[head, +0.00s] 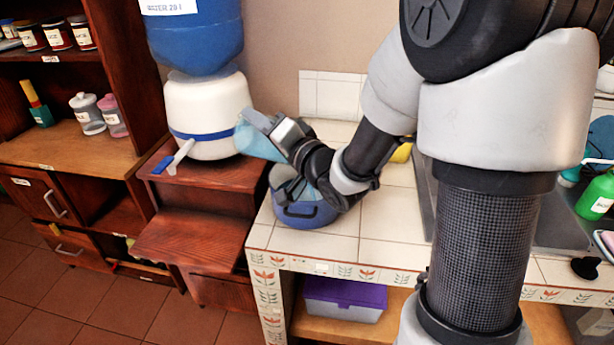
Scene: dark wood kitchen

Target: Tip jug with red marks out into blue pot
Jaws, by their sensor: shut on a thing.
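The blue pot (306,216) stands on the tiled counter near its left corner. Part of it is hidden behind my arm, and pale blue-grey shapes show inside its rim. My gripper (271,124) is above and slightly left of the pot, pointing up and left. It is shut on a pale blue, see-through jug (258,141), which looks tilted and sits beside the white water dispenser. No red marks can be made out on the jug from here. Whether anything is in the jug cannot be told.
The dispenser (207,108) with its blue bottle stands on a dark wooden stand (200,235) left of the counter. A sink (553,225) and green bottle (596,194) are at the right. A purple-lidded box (345,298) is below. Counter tiles (395,215) right of the pot are clear.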

